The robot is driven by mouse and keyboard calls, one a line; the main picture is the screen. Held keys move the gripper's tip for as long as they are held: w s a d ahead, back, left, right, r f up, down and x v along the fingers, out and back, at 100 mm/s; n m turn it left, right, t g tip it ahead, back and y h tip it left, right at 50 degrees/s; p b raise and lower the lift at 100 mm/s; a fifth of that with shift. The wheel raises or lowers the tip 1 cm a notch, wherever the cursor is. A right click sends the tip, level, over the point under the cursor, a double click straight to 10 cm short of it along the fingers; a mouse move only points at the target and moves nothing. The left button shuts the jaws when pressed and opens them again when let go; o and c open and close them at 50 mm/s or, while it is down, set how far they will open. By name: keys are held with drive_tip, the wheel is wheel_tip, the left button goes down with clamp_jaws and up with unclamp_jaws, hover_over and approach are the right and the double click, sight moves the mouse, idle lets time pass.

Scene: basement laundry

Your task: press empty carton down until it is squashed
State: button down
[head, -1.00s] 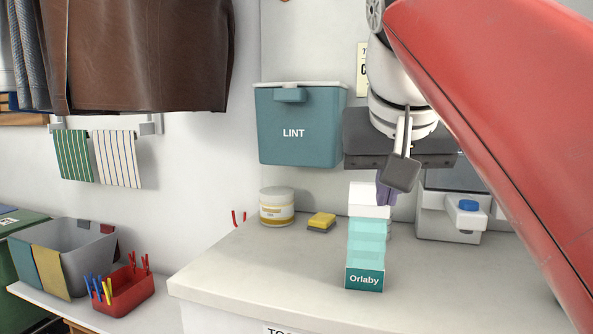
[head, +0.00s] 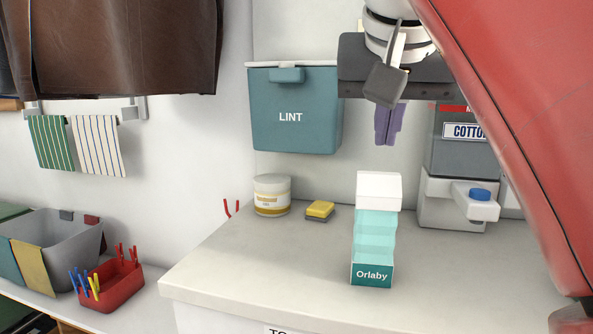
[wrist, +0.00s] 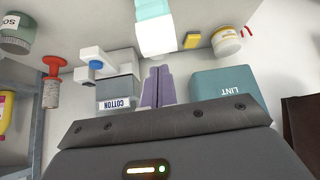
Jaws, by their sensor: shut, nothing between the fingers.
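The carton (head: 375,235) stands upright on the pale countertop, with a white top, banded teal sides and "Orlaby" on its dark teal base. Its side edges look slightly stepped, and it is still tall. My gripper (head: 388,140) has purple fingers, shut and empty. In the head view they hang above the carton's top with a clear gap. In the wrist view the fingers (wrist: 157,85) point toward the carton (wrist: 155,30), which is partly cut off by the top edge. Nothing touches the carton except the counter.
A yellow sponge (head: 320,209) and a lidded tub (head: 272,195) stand left of the carton. A dispenser with a blue button (head: 460,205) stands to its right, close by. A teal LINT bin (head: 295,110) hangs on the wall behind. The counter (head: 260,265) front left is clear.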

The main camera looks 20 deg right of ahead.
sight(378, 206)
drive_tip(key=b+x, duration=0.1)
drive_tip(key=x, duration=0.3)
drive_tip(key=shift+f, duration=0.3)
drive_tip(key=shift+w+d+f+b, duration=0.2)
drive_tip(key=shift+w+f+b, duration=0.1)
drive_tip(key=shift+w+b, duration=0.1)
wheel_tip(378, 206, down, 8)
drive_tip(key=b, duration=0.6)
drive_tip(key=shift+r, duration=0.35)
drive_tip(key=shift+s+a+r, duration=0.15)
drive_tip(key=shift+s, duration=0.1)
drive_tip(key=shift+s+a+r+p, duration=0.2)
drive_tip(key=shift+s+a, duration=0.05)
drive_tip(key=shift+s, duration=0.3)
drive_tip(key=shift+s+a+r+p, duration=0.15)
drive_tip(key=shift+s+a, duration=0.15)
drive_tip(key=shift+s, duration=0.25)
